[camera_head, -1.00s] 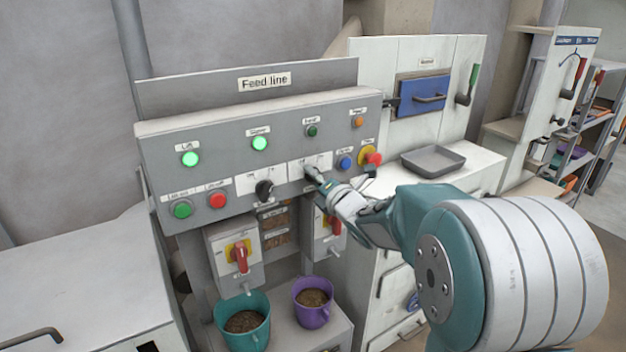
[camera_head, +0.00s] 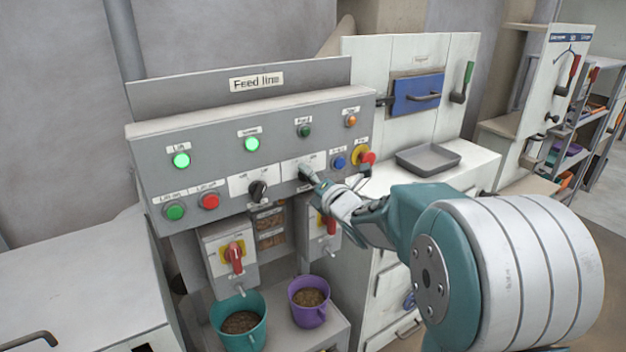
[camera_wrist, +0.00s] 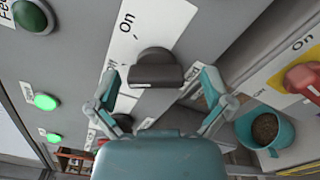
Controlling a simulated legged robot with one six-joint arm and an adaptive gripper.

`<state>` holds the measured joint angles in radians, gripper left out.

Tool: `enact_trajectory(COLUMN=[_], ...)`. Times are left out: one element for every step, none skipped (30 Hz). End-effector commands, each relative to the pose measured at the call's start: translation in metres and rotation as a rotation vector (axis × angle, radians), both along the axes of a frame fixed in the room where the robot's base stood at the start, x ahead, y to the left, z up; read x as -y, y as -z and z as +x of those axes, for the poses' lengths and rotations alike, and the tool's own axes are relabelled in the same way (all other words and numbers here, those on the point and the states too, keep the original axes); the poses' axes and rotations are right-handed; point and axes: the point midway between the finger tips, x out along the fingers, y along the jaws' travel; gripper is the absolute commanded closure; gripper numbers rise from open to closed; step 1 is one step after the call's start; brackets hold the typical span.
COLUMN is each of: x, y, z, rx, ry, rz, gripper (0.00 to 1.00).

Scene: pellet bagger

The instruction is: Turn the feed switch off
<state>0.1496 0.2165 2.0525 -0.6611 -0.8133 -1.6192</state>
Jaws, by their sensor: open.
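A black rotary knob (camera_wrist: 157,68) sits on a white plate marked "On" in the wrist view. My open gripper (camera_wrist: 160,80) has one finger on each side of it, with no clear contact visible.
Another black knob (camera_head: 258,191) is left of my gripper. A blue button (camera_head: 339,162) and a red emergency stop (camera_head: 367,157) are close on the right. Red-handled switches (camera_head: 235,257), a teal bucket (camera_head: 240,327) and a purple bucket (camera_head: 310,303) are below.

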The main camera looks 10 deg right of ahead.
Motion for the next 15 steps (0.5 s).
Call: enact_trajectory(x=[0.001, 0.003, 0.005, 0.006, 0.008, 0.011, 0.013, 0.016, 0.019, 0.021, 0.024, 0.026, 0.028, 0.031, 0.032], y=[0.0, -0.001, -0.001, -0.001, -0.001, -0.001, -0.001, -0.001, -0.001, -0.001, -0.001, 0.0, 0.0, 0.0, 0.0], z=[-0.003, -0.006, -0.01, -0.015, -0.02, -0.027, -0.033, -0.039, -0.047, -0.053, -0.059, -0.067, -0.073, -0.078, -0.085], rx=[0.0, 0.001, 0.002, 0.001, 0.001, 0.001, 0.001, 0.002, 0.001, 0.0, 0.0, 0.001, 0.0, 0.0, 0.0], ry=[0.001, 0.002, 0.002, 0.003, 0.003, 0.003, 0.004, 0.005, 0.004, 0.005, 0.005, 0.005, 0.006, 0.006, 0.005], rz=[0.0, 0.0, 0.001, 0.0, 0.0, 0.0, 0.0, 0.001, 0.002, 0.001, 0.001, 0.001, 0.001, 0.001, 0.001], gripper=[0.0, 0.0, 0.0, 0.0, 0.0, 0.0, 0.0, 0.0, 0.0, 0.0, 0.0, 0.0, 0.0, 0.0, 0.0])
